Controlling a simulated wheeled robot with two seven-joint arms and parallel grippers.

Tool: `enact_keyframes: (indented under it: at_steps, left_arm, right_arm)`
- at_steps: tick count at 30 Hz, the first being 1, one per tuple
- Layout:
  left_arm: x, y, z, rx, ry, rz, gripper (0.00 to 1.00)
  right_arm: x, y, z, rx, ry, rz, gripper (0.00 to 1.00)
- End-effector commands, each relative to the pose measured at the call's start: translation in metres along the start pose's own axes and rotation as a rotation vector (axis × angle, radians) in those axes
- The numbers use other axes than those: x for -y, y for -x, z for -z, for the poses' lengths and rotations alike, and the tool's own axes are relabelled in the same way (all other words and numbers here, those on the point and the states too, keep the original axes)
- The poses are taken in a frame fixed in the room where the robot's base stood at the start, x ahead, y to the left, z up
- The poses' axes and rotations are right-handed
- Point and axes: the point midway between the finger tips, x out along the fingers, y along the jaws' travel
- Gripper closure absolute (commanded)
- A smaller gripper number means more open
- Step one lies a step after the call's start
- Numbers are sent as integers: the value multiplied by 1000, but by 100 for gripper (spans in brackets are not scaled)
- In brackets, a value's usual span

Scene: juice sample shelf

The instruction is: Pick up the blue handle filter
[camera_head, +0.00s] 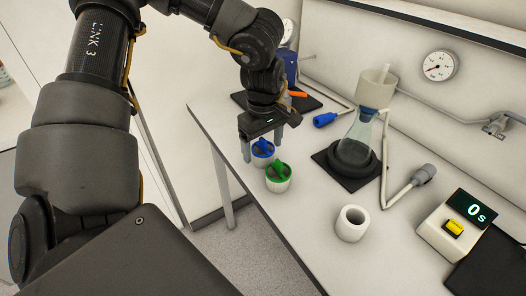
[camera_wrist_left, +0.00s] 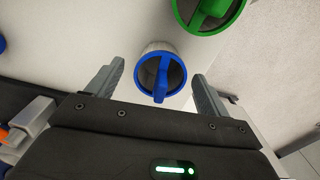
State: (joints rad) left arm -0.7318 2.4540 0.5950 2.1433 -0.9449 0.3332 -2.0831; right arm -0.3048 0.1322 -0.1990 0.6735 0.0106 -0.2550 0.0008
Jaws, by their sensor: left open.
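The blue handle filter (camera_head: 263,148) is a white cup with a blue rim and blue handle. It stands on the white table near its left edge. My left gripper (camera_head: 262,150) is open above and around it, with one finger on each side. In the left wrist view the blue handle filter (camera_wrist_left: 161,74) lies between the two spread fingers (camera_wrist_left: 158,82), apart from both. A similar green handle filter (camera_head: 278,178) stands just in front of it and shows at the top of the left wrist view (camera_wrist_left: 208,12). My right gripper is not in view.
A flask (camera_head: 356,140) with a funnel stands on a dark base. A blue-ended hose (camera_head: 324,120) lies behind. The table's left edge (camera_head: 222,150) is close to the filters.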

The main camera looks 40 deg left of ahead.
Motion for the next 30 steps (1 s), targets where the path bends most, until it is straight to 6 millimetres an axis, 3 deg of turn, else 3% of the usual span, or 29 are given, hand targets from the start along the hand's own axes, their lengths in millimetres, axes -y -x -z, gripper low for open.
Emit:
enact_keyframes:
  at_steps: [6,17,26,30]
  left_arm:
    - [0,0,0,0,0,-1,21]
    - [0,0,0,0,0,-1,68]
    - [0,1,0,0,0,-2,68]
    - [-1,16,0,-2,0,-5,68]
  right_arm:
    - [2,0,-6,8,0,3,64]
    - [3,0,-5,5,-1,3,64]
    - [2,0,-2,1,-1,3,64]
    - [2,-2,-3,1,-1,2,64]
